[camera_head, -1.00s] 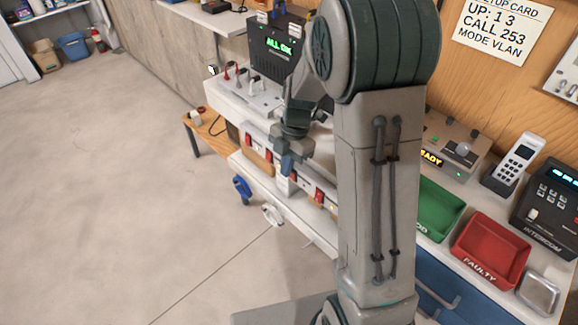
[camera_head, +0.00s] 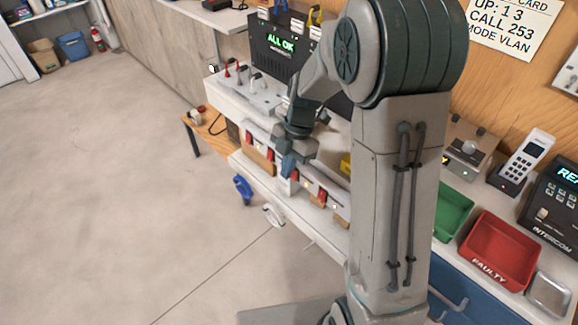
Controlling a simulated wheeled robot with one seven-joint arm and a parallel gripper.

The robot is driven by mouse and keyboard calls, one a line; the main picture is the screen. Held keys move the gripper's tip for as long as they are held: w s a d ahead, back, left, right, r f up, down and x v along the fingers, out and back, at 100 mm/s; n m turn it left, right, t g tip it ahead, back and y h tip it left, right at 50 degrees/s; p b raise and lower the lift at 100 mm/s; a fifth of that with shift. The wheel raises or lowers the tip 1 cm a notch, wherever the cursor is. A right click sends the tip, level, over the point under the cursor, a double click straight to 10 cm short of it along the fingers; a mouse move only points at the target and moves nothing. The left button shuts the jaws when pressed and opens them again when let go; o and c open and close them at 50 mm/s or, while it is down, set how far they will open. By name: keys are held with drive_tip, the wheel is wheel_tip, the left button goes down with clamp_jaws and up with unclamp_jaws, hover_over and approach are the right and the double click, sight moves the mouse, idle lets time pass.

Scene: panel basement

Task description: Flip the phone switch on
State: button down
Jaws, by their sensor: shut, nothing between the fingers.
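A row of small red switches (camera_head: 322,194) runs along the front edge of the white bench, on both sides of my gripper. Their labels are too small to read, so I cannot tell which one is the phone switch. My gripper (camera_head: 288,172) is shut and empty, pointing down at this row. It hides part of the row, and I cannot tell whether it touches a switch. A white handset phone (camera_head: 527,158) stands in a dark cradle at the right. My arm hides the middle of the bench.
A black unit (camera_head: 278,48) showing "ALL OK" stands at the back. A green bin (camera_head: 455,198), a red "FAULTY" bin (camera_head: 493,270) and an intercom (camera_head: 556,205) are at the right.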

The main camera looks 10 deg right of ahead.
wheel_tip(320, 180, up, 10)
drive_tip(key=b, duration=0.1)
drive_tip(key=shift+w+d+f, duration=0.2)
drive_tip(key=shift+d+f, duration=0.05)
drive_tip(key=shift+d, duration=0.05)
idle(0.3)
idle(0.4)
drive_tip(key=s+d+m+t+h, duration=0.1)
drive_tip(key=s+d+m+t, duration=0.1)
drive_tip(key=s+m, duration=0.7)
drive_tip(key=s+d+m+t+h, duration=0.1)
drive_tip(key=s+m, duration=0.7)
drive_tip(key=m, duration=0.8)
drive_tip(key=shift+s+d+r+t+h, duration=0.4)
drive_tip(key=shift+d+t, duration=0.5)
drive_tip(key=shift+d, duration=0.3)
drive_tip(key=shift+d, duration=0.15)
